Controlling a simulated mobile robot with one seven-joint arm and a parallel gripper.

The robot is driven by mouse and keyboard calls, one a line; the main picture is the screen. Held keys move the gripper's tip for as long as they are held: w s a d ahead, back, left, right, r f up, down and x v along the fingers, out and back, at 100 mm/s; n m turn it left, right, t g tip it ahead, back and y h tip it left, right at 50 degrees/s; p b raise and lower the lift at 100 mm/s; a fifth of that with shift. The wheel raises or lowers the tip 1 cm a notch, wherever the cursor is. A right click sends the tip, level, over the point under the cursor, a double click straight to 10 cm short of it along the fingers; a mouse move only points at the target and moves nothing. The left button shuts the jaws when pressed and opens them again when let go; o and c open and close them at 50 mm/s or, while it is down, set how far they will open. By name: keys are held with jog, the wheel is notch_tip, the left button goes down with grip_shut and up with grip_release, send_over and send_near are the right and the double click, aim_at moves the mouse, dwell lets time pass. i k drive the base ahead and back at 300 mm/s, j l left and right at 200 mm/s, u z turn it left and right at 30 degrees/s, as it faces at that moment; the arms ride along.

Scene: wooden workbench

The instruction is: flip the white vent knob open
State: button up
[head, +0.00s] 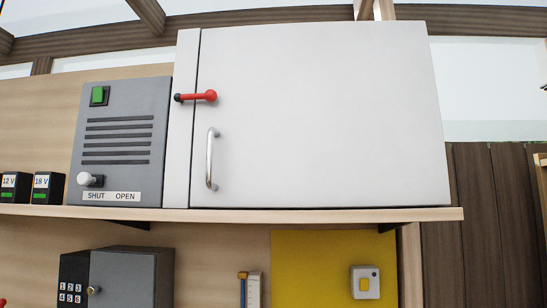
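The white vent knob (84,179) sits at the lower left of a grey vent panel (112,182) in the head view. It is at the left, just above the word SHUT on the white SHUT / OPEN label (111,197). Dark slats (118,139) run across the panel above it, and a green switch (99,96) is at its upper left. My gripper is not in view.
A white cabinet (325,120) with a red latch handle (203,96) and a metal pull (210,158) stands right of the panel on a wooden shelf (330,214). Two black battery boxes (48,187) are at left. Below are a grey safe (122,277) and yellow board (310,270).

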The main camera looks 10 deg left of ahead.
aim_at(84, 179)
jog(key=u, duration=1.6)
